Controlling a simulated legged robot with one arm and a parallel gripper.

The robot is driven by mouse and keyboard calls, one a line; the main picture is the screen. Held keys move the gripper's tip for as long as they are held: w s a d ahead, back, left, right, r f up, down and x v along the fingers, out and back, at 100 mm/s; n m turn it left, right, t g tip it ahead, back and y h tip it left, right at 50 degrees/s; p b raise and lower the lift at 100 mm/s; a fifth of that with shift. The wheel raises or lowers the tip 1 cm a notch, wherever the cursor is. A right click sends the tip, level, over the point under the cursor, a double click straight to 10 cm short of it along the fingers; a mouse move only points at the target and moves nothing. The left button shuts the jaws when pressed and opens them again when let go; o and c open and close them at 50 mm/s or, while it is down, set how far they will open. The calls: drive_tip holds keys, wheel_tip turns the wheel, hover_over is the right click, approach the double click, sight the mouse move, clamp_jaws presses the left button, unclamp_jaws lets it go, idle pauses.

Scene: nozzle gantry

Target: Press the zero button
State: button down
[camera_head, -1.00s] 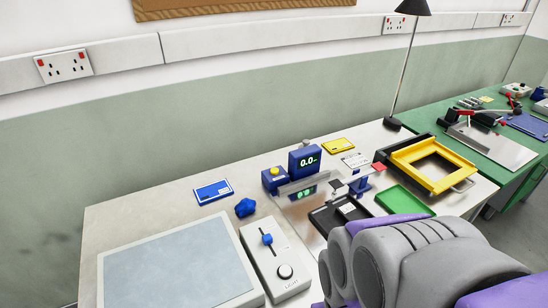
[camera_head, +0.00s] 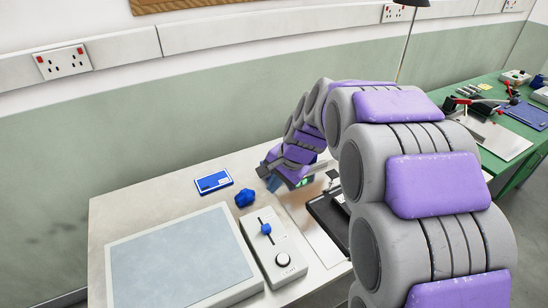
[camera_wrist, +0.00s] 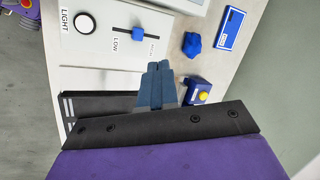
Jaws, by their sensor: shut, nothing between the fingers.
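A small blue box with a yellow button (camera_wrist: 202,96) shows in the wrist view, just right of my gripper's fingers, with a small white label on its side. My gripper (camera_wrist: 158,66) is shut and empty, its blue-grey fingers pressed together. In the wrist view the fingers appear beside the button; I cannot tell whether they touch the box. In the head view my arm and gripper (camera_head: 274,184) hide the box and most of the digital display. Only a green glow (camera_head: 304,182) shows there.
A control box (camera_head: 272,250) with a blue slider and round knob stands in front, next to a grey panel (camera_head: 180,262). A blue knob-like piece (camera_head: 244,198) and blue card (camera_head: 213,182) lie behind it. A black tray (camera_head: 328,222) sits beside my arm.

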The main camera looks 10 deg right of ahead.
drive_tip(key=w+d+f+m+t+p, duration=0.1)
drive_tip(key=w+m, duration=0.3)
drive_tip(key=w, duration=0.6)
drive_tip(key=w+d+f+m+t+p, duration=0.1)
drive_tip(key=w+f+m, duration=0.3)
drive_tip(key=w, duration=0.6)
drive_tip(key=w+d+f+m+t+y+p, duration=0.1)
drive_tip(key=w+d+f+m+t+p, duration=0.1)
drive_tip(key=w, duration=0.9)
drive_tip(key=shift+d+f+m+t, duration=0.25)
drive_tip(key=shift+d+m+t, duration=0.1)
drive_tip(key=shift+m+t, duration=0.55)
wheel_tip(320, 180, down, 8)
drive_tip(key=b, duration=0.7)
drive_tip(key=shift+r, duration=0.1)
drive_tip(key=shift+f, duration=0.45)
drive_tip(key=shift+f, duration=0.15)
